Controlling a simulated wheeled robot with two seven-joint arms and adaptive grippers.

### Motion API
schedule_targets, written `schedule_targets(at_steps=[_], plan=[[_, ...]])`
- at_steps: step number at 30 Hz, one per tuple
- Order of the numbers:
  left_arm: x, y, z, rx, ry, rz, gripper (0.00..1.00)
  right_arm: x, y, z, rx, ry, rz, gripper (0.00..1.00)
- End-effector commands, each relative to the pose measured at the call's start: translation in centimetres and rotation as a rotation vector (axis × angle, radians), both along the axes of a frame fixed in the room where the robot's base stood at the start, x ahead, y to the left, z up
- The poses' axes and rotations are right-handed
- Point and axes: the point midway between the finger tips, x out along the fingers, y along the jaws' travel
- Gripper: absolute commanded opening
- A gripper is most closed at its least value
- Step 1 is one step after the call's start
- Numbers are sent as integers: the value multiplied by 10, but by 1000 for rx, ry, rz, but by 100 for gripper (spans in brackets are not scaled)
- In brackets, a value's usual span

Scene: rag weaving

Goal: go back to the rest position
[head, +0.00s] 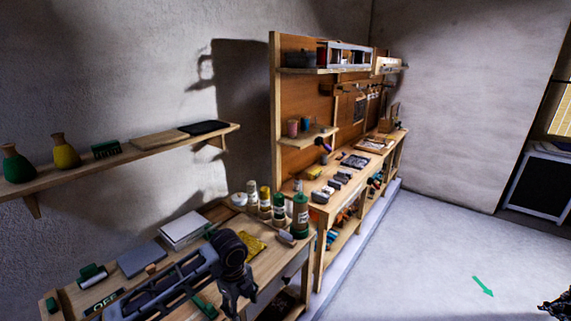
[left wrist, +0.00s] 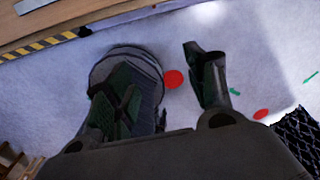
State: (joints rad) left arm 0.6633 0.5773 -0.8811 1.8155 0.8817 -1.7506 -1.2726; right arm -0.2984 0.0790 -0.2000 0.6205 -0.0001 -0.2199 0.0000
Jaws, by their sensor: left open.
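My left arm comes in from the lower left in the head view and passes in front of the near workbench (head: 262,262). Its gripper (head: 236,304) points down near the bench's front edge. In the left wrist view the two fingers of this gripper (left wrist: 172,85) are apart, with only pale floor and a red floor spot (left wrist: 174,79) showing between them. It holds nothing.
Several bottles (head: 265,203) stand at the bench's back right, near a yellow cloth (head: 250,243). A wall shelf (head: 150,153) is above. A second workbench (head: 343,188) stands behind.

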Motion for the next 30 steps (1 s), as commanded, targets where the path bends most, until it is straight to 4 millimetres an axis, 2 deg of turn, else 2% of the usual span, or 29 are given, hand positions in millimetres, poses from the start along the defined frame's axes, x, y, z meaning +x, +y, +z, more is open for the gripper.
schedule_targets(at_steps=[8, 18, 30], plan=[[-17, -19, -9, -49, -11, 86, 55, -1, 0, 0, 0, 1, 0, 40], [-45, -45, -19, -148, -33, 301, 55, -1, 0, 0, 0, 2, 0, 40], [-73, -55, -23, -256, -41, 610, 55, -2, -1, 0, -2, 3, 0, 40]])
